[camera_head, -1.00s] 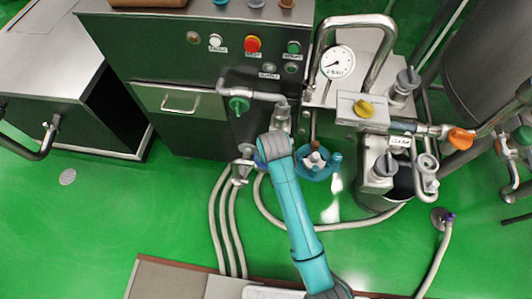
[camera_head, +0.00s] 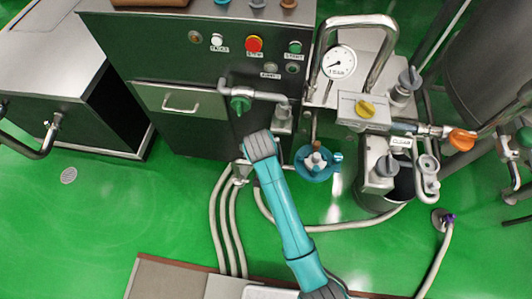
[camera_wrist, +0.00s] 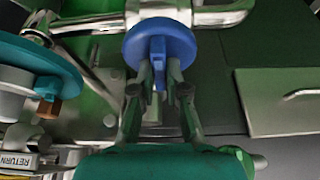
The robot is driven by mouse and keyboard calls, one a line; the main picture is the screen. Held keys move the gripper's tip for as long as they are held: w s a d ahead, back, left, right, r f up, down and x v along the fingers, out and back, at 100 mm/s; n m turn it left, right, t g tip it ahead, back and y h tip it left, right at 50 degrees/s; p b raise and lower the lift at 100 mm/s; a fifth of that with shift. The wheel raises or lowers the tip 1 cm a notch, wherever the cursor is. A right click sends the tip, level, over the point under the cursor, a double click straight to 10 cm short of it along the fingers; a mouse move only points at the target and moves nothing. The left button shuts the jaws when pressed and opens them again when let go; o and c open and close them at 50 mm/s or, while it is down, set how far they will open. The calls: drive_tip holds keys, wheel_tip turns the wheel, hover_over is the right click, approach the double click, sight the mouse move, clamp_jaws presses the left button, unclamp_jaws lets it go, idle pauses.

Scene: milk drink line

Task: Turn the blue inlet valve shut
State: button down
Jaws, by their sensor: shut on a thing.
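The blue inlet valve (camera_wrist: 168,36) shows at the top middle of the wrist view as a round blue disc with a raised handle bar, mounted on a metal pipe. My gripper (camera_wrist: 160,76) reaches up from below, with its two fingers on either side of the handle bar's lower part, shut on it. There the arm's end hides the blue valve and my fingers.
A teal round part (camera_head: 314,163) with a pale top sits close right of my arm; it also shows at left in the wrist view (camera_wrist: 40,62). A button panel (camera_head: 205,35), pressure gauge (camera_head: 338,62) and yellow-knobbed box (camera_head: 363,108) stand behind. Hoses (camera_head: 226,225) run along the green floor.

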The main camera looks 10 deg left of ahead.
drive_tip(key=c, duration=1.2)
unclamp_jaws()
drive_tip(key=shift+r, duration=0.15)
drive_tip(key=v, duration=1.1)
drive_tip(key=shift+s+r, duration=0.15)
drive_tip(key=shift+r, duration=0.25)
drive_tip(key=s+d+f+n+t+y, duration=0.1)
drive_tip(key=s+d+f+t, duration=0.1)
drive_tip(key=s+d+f, duration=0.45)
drive_tip(key=s+d+f+t+y, duration=0.15)
drive_tip(key=s+d+f, duration=0.25)
drive_tip(key=s+d, duration=0.5)
drive_tip(key=s+d+r+t, duration=0.2)
drive_tip(key=s+r, duration=0.3)
drive_tip(key=s, duration=0.1)
drive_tip(key=s+d+r+t+h, duration=0.1)
drive_tip(key=s+d+r+t, duration=0.1)
drive_tip(key=s+r, duration=0.4)
drive_tip(key=s+d+r+t+h, duration=0.1)
drive_tip(key=s+d+r+t, duration=0.1)
drive_tip(key=s+d+r, duration=0.2)
drive_tip(key=shift+s+d+r+t, duration=0.1)
drive_tip(key=shift+s+r, duration=0.15)
drive_tip(key=shift+s, duration=0.35)
drive_tip(key=shift+s+d+r+t, duration=0.15)
drive_tip(key=shift+s+r, duration=0.15)
drive_tip(key=shift+s, duration=0.3)
drive_tip(key=shift+s+r+t, duration=0.1)
drive_tip(key=shift+s+r, duration=0.15)
drive_tip(key=shift+s, duration=0.35)
